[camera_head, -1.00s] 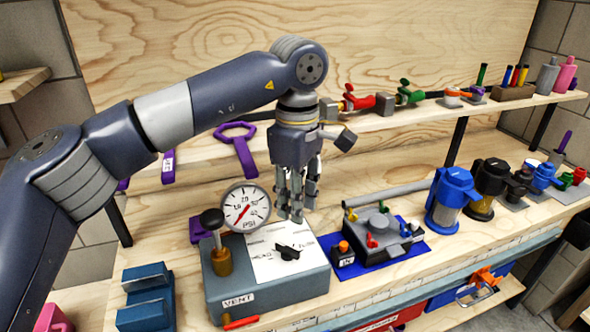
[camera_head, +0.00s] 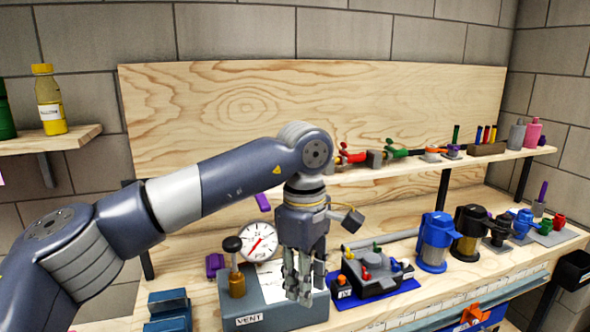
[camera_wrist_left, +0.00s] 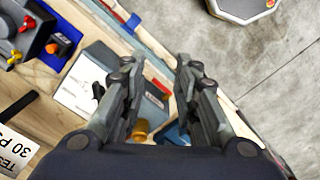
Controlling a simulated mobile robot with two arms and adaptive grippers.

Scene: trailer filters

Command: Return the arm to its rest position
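My left arm reaches in from the left in the head view. Its gripper (camera_head: 303,288) points down at the near side of the grey test box (camera_head: 258,318), and its fingers overlap the box's white panel (camera_head: 272,284) in the picture. Whether it touches the box I cannot tell from here. The box's white panel also shows in the wrist view (camera_wrist_left: 82,88), left of the fingers. My right gripper is not in view.
A round pressure gauge (camera_head: 259,242) and a brass valve (camera_head: 236,284) stand beside the gripper. A grey valve block on a blue mat (camera_head: 405,287) lies to its right. Blue and black filters (camera_head: 435,240) stand farther right. A shelf with small fittings (camera_head: 372,174) runs behind the arm.

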